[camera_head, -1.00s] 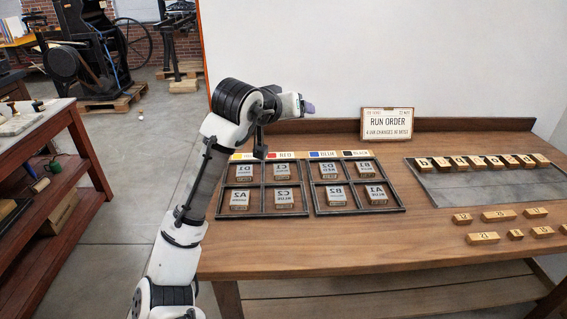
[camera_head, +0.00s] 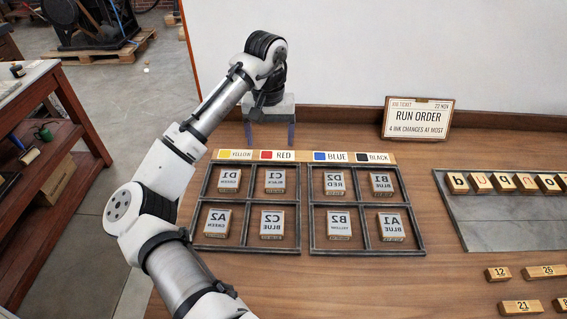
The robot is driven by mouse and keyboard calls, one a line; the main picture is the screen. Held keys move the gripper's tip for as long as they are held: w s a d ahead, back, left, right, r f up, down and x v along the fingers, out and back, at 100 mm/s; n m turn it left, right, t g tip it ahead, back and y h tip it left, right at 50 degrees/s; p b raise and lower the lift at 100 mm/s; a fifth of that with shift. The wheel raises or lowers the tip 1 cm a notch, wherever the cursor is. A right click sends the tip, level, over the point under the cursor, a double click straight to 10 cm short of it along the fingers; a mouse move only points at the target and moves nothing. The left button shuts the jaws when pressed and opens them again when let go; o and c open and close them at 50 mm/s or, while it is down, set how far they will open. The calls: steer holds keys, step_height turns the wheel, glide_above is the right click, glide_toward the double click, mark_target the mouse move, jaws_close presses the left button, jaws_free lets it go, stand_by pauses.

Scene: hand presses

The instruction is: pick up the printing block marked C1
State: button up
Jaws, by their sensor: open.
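The printing block C1 (camera_head: 275,181) lies in the upper right compartment of the left tray (camera_head: 248,251). Its lettering is mirrored and reads C1 over BLACK. My gripper (camera_head: 271,136) is open and points down behind the trays, above the colour strip and up and slightly left of C1. Its two blue fingers are apart with nothing between them. It does not touch the block.
D1 (camera_head: 229,181), A2 (camera_head: 216,222) and C2 (camera_head: 271,223) fill the left tray's other compartments. The right tray (camera_head: 368,250) holds several blocks. A colour strip (camera_head: 301,156) runs behind. A RUN ORDER card (camera_head: 417,118) stands at the back; number blocks (camera_head: 520,307) lie right.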

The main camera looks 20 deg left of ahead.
glide_above(275, 178)
steer(key=f, duration=0.8)
steer(key=shift+w+a+p, duration=0.1)
steer(key=shift+a+p, duration=0.25)
steer(key=shift+a, duration=0.05)
steer(key=f+p, duration=0.1)
steer(key=f, duration=0.1)
steer(key=d+f+p, duration=0.1)
steer(key=f, duration=0.1)
steer(key=shift+f, duration=0.85)
steer(key=shift+a, duration=0.1)
steer(key=c, duration=1.1)
steer(key=shift+r, duration=0.1)
